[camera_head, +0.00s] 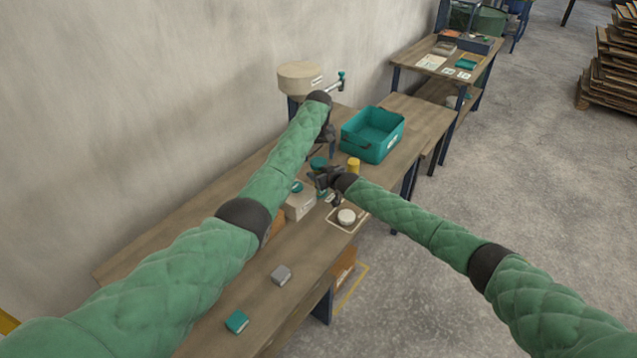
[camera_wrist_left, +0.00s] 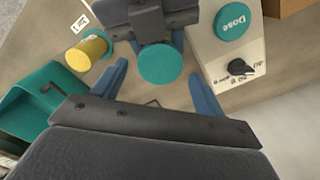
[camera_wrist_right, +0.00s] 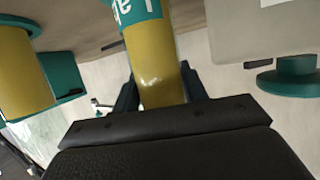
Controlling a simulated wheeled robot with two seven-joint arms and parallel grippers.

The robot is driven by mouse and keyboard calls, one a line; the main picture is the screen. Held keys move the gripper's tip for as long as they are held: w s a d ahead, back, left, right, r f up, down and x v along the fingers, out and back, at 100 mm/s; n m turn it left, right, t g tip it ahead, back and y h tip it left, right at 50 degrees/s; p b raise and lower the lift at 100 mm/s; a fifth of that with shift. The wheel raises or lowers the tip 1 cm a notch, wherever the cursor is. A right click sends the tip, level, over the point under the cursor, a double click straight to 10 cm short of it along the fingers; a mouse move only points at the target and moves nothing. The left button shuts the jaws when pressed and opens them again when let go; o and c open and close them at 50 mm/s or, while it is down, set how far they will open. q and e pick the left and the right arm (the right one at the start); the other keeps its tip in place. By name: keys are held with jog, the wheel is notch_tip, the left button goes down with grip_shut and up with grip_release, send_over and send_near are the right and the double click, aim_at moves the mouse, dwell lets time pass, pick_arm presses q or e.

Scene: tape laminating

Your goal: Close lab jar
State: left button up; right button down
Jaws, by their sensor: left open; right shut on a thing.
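The right gripper (camera_head: 322,180) is shut on a lab jar (camera_wrist_right: 155,75) with a yellow body and a teal label band, seen upside down in the right wrist view. A round teal lid (camera_wrist_left: 160,65) shows from above at the right gripper, between the fingers of my left gripper (camera_wrist_left: 160,85). It also shows small in the head view (camera_head: 318,162). The left gripper is open, with one finger on each side of the lid. I cannot tell whether the fingers touch it or how the lid sits on the jar, since the jar's top is hidden in the right wrist view.
A second yellow jar (camera_head: 353,165) stands near the teal crate (camera_head: 372,133). A grey dosing box (camera_wrist_left: 222,55) with a teal Dose button and black knob stands beside the lid. A small tray with a white round pad (camera_head: 347,216) lies at the front edge. Small blocks lie on the nearer bench.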

pick_arm(q)
jog(key=shift+f, duration=1.5)
jog(key=shift+c, duration=0.4)
jog(key=c, duration=0.9)
jog(key=shift+m, duration=0.9)
jog(key=o, duration=1.1)
jog(key=shift+o, duration=0.2)
jog(key=shift+r, duration=0.1)
notch_tip(320, 180, up, 12)
